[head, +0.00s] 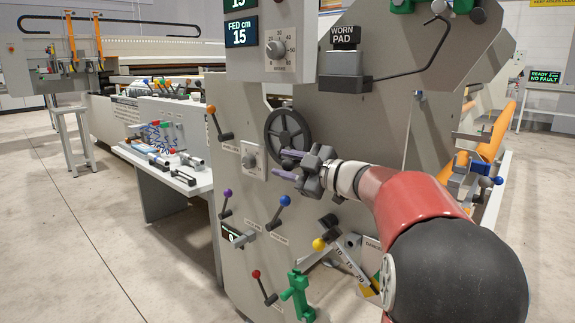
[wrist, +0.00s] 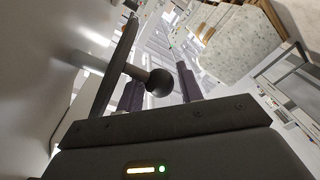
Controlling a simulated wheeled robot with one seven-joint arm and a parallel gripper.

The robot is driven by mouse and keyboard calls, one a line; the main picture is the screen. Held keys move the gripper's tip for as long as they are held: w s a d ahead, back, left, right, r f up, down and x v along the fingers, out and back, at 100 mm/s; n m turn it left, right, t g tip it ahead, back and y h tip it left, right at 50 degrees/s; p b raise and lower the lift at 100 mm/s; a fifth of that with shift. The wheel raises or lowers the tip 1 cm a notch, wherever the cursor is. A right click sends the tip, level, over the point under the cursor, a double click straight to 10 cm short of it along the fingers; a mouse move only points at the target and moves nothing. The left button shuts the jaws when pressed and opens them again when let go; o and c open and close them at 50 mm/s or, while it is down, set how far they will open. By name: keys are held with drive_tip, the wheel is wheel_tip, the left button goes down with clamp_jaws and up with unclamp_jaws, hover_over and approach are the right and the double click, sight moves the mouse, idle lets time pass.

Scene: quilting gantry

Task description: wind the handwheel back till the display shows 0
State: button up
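The dark handwheel (head: 288,131) is mounted on the grey machine panel. The display (head: 241,32) above it reads "FED cm 15". My gripper (head: 287,164) is at the wheel's lower edge, its purple fingers pointing left and apart. In the wrist view the wheel rim (wrist: 118,62) shows nearly edge-on, with a handle ending in a round black knob (wrist: 160,82). The open fingers (wrist: 160,88) stand on either side of the knob, with gaps visible.
A dial (head: 281,50) sits above the wheel and another (head: 250,158) to its lower left. Levers with orange (head: 211,109), purple, blue, yellow and red knobs surround the wheel. A grey box labelled "WORN PAD" (head: 344,68) juts out at upper right.

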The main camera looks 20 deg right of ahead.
drive_tip(key=shift+c, duration=0.2)
clamp_jaws()
drive_tip(key=shift+w+f+b, duration=0.1)
drive_tip(key=shift+f+b, duration=0.4)
drive_tip(key=shift+b, duration=0.45)
drive_tip(key=b, duration=0.1)
drive_tip(key=t+y+b, duration=0.1)
drive_tip(key=b, duration=0.1)
drive_tip(key=shift+w+a+f, duration=0.2)
drive_tip(key=shift+w+f, duration=0.05)
drive_tip(key=shift+f, duration=0.15)
drive_tip(key=t+y+b, duration=0.1)
drive_tip(key=b, duration=0.2)
drive_tip(key=w+t+y+b, duration=0.1)
drive_tip(key=b, duration=0.2)
drive_tip(key=shift+w+a+r+n, duration=0.1)
drive_tip(key=shift+a+n, duration=0.2)
drive_tip(key=shift+a, duration=0.05)
